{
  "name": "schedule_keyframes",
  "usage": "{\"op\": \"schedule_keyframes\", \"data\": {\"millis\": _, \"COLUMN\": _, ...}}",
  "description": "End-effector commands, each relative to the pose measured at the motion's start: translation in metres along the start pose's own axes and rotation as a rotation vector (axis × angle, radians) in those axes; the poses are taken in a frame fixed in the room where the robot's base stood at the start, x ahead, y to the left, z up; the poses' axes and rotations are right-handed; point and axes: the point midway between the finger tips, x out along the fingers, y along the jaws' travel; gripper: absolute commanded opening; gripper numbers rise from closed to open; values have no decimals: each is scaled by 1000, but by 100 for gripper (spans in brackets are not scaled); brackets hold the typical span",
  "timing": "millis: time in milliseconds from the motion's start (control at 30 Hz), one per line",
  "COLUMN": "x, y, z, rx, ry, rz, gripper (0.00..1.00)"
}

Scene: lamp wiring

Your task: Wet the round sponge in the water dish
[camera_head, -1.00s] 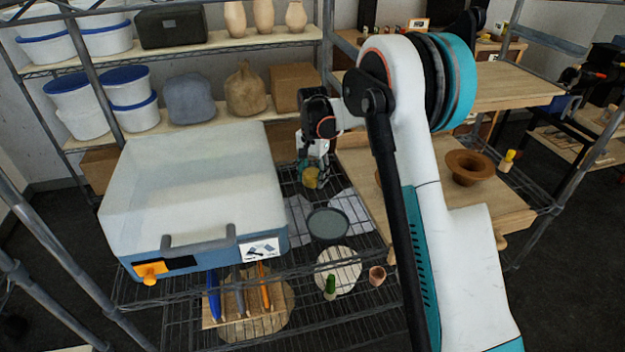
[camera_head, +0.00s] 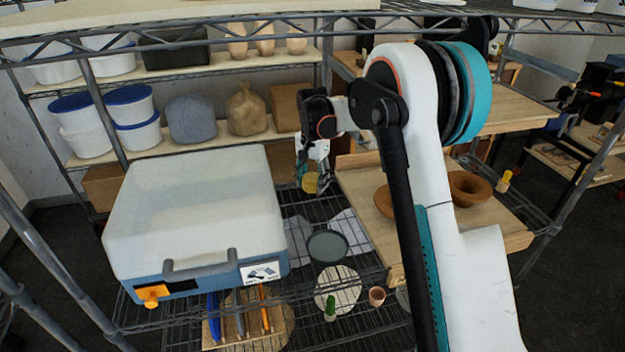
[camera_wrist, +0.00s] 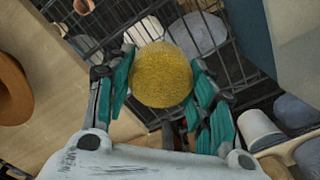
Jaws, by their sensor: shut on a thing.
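The round yellow sponge (camera_wrist: 162,75) is held between the teal-padded fingers of my gripper (camera_wrist: 165,85). It also shows in the head view (camera_head: 311,183), in my gripper (camera_head: 312,178) above the wire shelf. A round dark-rimmed dish (camera_head: 328,246) with a grey-green inside stands on the shelf, lower in the picture than the sponge and apart from it. It looks like the water dish, but I cannot make out water. In the wrist view the dish (camera_wrist: 198,35) lies beyond the sponge.
A large white and blue box (camera_head: 195,210) stands left of the dish. A wooden board (camera_head: 425,230) with brown bowls (camera_head: 468,188) is to the right. A pale disc (camera_head: 338,288), a green item (camera_head: 330,307) and a small clay pot (camera_head: 377,296) are in front of the dish.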

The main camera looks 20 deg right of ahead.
Motion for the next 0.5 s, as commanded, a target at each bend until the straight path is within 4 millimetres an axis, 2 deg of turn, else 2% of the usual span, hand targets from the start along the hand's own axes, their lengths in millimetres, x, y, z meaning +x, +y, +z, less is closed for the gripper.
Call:
{"op": "schedule_keyframes", "data": {"millis": 167, "x": 0, "y": 2, "z": 2, "rx": 0, "ry": 0, "rz": 0, "gripper": 31}}
{"op": "schedule_keyframes", "data": {"millis": 500, "x": 0, "y": 22, "z": 22, "rx": 0, "ry": 0, "rz": 0, "gripper": 31}}
